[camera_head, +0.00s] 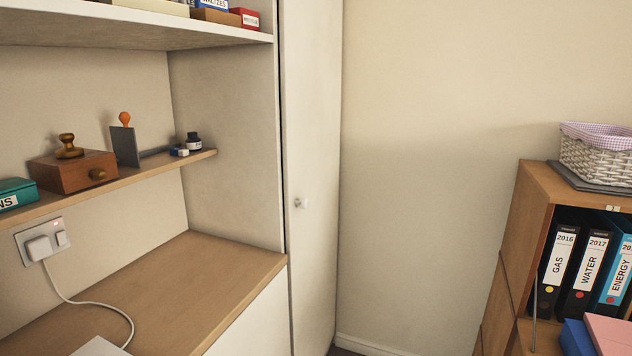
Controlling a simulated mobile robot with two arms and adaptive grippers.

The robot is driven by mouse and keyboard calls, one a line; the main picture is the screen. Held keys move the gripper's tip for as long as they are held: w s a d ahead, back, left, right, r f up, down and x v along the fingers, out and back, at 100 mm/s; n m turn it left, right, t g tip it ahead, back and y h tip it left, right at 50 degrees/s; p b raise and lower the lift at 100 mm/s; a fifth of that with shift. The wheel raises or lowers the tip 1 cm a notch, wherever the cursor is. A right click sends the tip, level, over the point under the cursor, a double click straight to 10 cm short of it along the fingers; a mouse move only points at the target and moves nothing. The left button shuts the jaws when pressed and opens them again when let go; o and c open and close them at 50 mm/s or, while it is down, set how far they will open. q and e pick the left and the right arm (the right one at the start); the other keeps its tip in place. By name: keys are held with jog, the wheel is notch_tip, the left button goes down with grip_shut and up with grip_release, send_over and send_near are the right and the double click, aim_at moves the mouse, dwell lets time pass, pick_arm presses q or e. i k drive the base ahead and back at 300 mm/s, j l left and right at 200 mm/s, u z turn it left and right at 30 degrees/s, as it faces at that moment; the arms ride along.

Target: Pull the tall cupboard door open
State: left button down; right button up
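The tall cupboard door (315,120) is a narrow cream panel in the middle of the head view, right of the desk and shelves. It looks shut, with a thin dark gap along its left edge. A small round white knob (302,203) sits near that left edge, at about mid-height in the picture. The door's top and most of its foot are out of the picture. Neither of my grippers shows in this view.
A wooden desktop (190,275) and a shelf (130,184) with a wooden box (75,172) and stamps are left of the door. A bookcase (533,190) with binders and a wicker basket (597,157) stands at the right. Bare wall lies between door and bookcase.

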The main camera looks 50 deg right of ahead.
aim_at(311, 30)
jog(key=z, duration=1.5)
jog(key=i+l+z, duration=0.15)
